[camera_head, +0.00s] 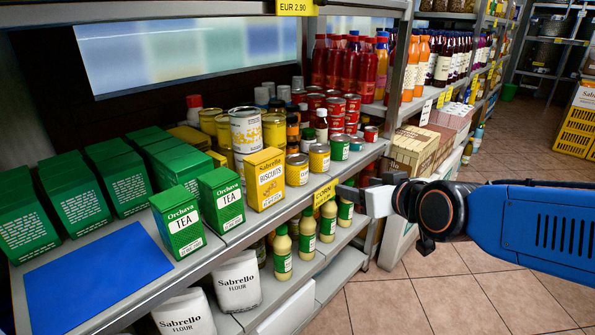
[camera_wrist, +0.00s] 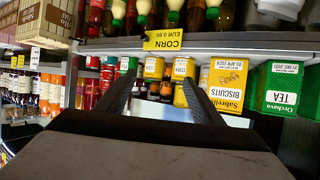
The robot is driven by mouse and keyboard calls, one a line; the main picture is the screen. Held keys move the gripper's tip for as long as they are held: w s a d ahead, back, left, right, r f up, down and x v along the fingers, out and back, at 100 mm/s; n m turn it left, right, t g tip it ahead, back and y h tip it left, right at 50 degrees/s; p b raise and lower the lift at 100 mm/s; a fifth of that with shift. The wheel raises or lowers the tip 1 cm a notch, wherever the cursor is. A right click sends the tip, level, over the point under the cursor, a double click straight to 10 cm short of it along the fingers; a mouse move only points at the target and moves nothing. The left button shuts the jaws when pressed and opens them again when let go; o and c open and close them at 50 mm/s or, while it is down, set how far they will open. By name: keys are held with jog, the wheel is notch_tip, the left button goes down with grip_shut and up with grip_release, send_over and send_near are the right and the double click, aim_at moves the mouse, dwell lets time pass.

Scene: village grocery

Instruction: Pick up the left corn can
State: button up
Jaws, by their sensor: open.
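Two yellow-labelled corn cans stand upright side by side at the shelf's front edge, behind the yellow CORN price tag (camera_head: 325,193). The left corn can (camera_head: 297,169) is beside the yellow biscuits box; the right corn can (camera_head: 319,158) is beside a green can (camera_head: 339,147). In the upside-down wrist view, the left can (camera_wrist: 182,69) is on the right and the right can (camera_wrist: 153,68) on the left. My gripper (camera_head: 352,190) is open and empty, in front of the shelf edge and right of both cans. Its two fingers (camera_wrist: 159,82) point toward the cans, apart from them.
The biscuits box (camera_head: 265,179) and green tea boxes (camera_head: 221,200) stand left of the cans. More cans (camera_head: 246,131) stand behind. Squeeze bottles (camera_head: 307,234) and flour bags (camera_head: 237,281) fill the shelf below. The tiled aisle (camera_head: 400,290) is free.

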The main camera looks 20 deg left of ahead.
aim_at(297, 164)
jog(key=a+r+n+y, duration=0.1)
jog(key=a+y, duration=0.1)
jog(key=a, duration=0.6)
jog(key=x, duration=1.6)
jog(key=shift+w+a+r, duration=0.1)
jog(key=shift+w+a, duration=0.05)
jog(key=c, duration=1)
